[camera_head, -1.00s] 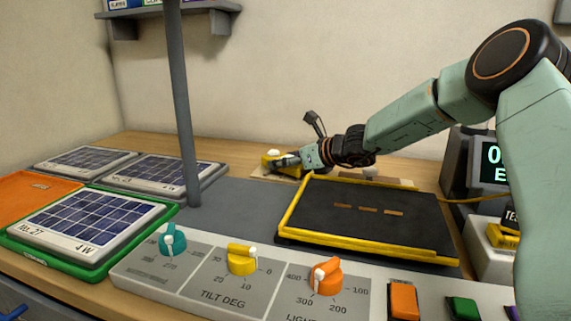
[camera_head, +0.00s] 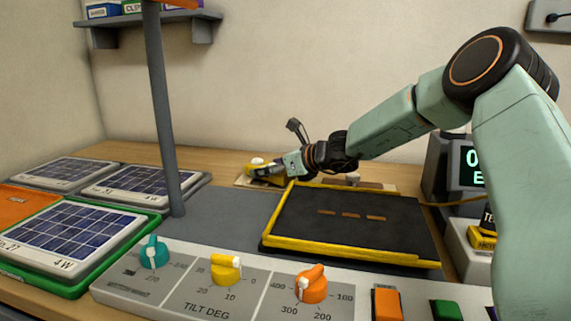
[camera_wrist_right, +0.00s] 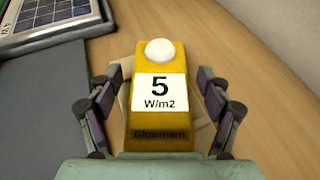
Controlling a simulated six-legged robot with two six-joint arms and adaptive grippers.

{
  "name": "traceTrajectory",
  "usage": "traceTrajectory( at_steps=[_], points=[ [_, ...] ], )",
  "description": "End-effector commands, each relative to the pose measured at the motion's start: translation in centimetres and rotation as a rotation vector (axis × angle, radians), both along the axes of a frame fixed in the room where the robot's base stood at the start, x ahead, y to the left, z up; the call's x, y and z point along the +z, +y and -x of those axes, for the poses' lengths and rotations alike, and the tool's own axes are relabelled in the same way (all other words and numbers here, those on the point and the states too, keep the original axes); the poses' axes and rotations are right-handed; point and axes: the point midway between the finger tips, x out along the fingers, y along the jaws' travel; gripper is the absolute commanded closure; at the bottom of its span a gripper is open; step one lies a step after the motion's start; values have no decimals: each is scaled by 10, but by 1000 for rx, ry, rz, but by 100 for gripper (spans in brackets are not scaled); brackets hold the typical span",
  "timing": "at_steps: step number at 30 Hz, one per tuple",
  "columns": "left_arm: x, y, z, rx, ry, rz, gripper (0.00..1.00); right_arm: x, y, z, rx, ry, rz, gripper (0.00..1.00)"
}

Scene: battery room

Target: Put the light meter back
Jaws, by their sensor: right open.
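The light meter (camera_wrist_right: 160,115) is yellow with a white dome on top and a label reading 5 W/m2. In the head view the light meter (camera_head: 257,168) is at the back of the bench, on a pale wooden board (camera_head: 242,181). My right gripper (camera_wrist_right: 161,95) is open, with one finger on each side of the meter and gaps visible between the fingers and its sides. In the head view the right gripper (camera_head: 280,167) is at the meter, partly covering it. My left gripper is not in view.
A black panel with a yellow frame (camera_head: 350,250) lies in front of the right arm. A grey post (camera_head: 166,120) stands to the left. Solar panels (camera_head: 68,235) lie at the left. A knob console (camera_head: 190,290) runs along the front; a dark display unit (camera_head: 440,165) stands at the right.

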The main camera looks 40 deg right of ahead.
Motion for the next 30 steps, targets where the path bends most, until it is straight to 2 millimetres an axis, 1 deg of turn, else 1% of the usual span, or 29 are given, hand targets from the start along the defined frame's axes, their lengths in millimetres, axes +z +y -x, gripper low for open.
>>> traceTrajectory(
  at_steps=[1, 6, 9, 13, 24, 30],
  points=[
    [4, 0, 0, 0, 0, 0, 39, 5, -3, 6, -3, -2, -5, 21],
    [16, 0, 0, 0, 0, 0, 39, 17, -9, 28, -1, -4, -9, 21],
    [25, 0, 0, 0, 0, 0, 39, 22, -14, 39, -4, -2, -7, 21],
    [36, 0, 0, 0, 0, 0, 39, 28, -17, 53, 0, -4, -8, 21],
    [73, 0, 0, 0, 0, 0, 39, 39, -25, 78, -1, -2, -7, 21],
    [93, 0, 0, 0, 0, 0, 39, 42, -29, 86, -1, 0, -4, 21]
  ],
)
